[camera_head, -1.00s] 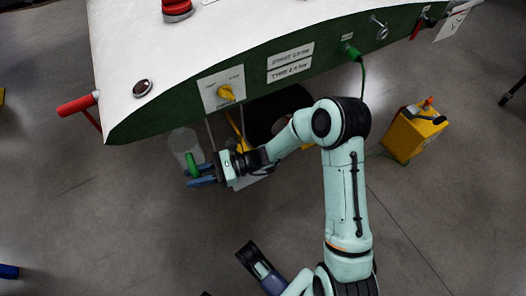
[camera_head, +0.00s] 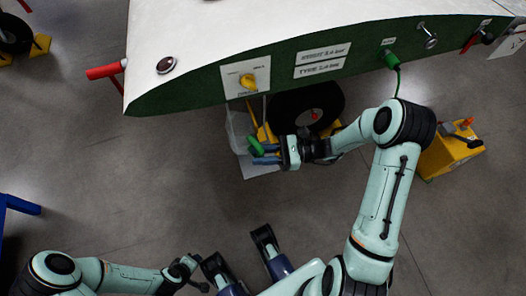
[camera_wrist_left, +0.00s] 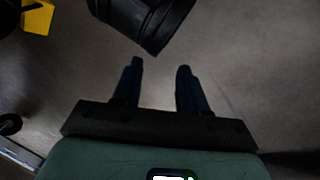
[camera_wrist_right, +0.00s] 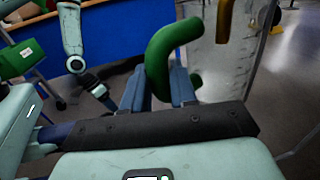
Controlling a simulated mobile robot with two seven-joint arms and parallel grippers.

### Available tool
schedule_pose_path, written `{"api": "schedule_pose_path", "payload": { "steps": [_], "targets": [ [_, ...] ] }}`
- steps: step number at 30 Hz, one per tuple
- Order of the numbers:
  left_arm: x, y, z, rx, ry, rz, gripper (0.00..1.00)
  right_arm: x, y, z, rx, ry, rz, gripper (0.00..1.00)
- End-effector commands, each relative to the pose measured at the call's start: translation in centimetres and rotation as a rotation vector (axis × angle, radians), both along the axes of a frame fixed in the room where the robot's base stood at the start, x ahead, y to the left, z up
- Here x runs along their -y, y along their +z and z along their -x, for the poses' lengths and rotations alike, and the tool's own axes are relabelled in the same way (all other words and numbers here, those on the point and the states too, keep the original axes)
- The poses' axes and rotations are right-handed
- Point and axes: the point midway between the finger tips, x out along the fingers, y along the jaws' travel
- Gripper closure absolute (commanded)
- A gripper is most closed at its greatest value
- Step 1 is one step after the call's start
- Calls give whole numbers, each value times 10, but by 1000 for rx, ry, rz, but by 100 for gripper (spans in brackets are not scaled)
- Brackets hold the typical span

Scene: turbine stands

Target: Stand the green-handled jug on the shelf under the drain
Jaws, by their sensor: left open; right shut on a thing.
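The jug (camera_head: 238,130) is clear, with a green handle (camera_head: 256,146). It is below the edge of the green-sided housing, left of a black wheel. My right gripper (camera_head: 266,157) is shut on the green handle, which also shows in the right wrist view (camera_wrist_right: 170,50) with the jug's clear wall (camera_wrist_right: 212,75) beyond it. A pale flat plate (camera_head: 258,169), perhaps the shelf, shows partly below the jug and gripper. I cannot tell whether the jug touches it. My left gripper is open and empty in the left wrist view (camera_wrist_left: 158,82).
The black wheel (camera_head: 310,105) stands close right. A yellow box (camera_head: 450,152) is farther right.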

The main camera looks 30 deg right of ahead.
Motion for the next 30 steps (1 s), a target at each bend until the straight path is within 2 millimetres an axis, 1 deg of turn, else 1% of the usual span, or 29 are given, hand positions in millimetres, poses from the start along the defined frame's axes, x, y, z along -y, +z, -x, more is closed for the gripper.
{"api": "schedule_pose_path", "payload": {
  "steps": [1,5,9,12,23,27,30],
  "targets": [
    [-2,-5,-3,7,4,-5,57,1,-5,0,-1,-2,0,100],
    [-8,-14,-12,28,15,-18,57,1,-15,0,-2,-2,0,100],
    [-16,-26,-26,63,31,-38,57,1,-27,-1,-3,-2,0,100],
    [-17,-35,-13,21,30,-35,57,1,-32,-1,-2,-2,0,100],
    [-23,-68,25,-106,34,-30,57,0,-52,-1,0,-1,0,100],
    [-25,-79,39,-155,38,-28,57,0,-67,-1,-3,-2,-1,100],
    [-26,-84,48,-186,40,-26,57,0,-74,-1,-2,-2,-1,100]
  ]
}}
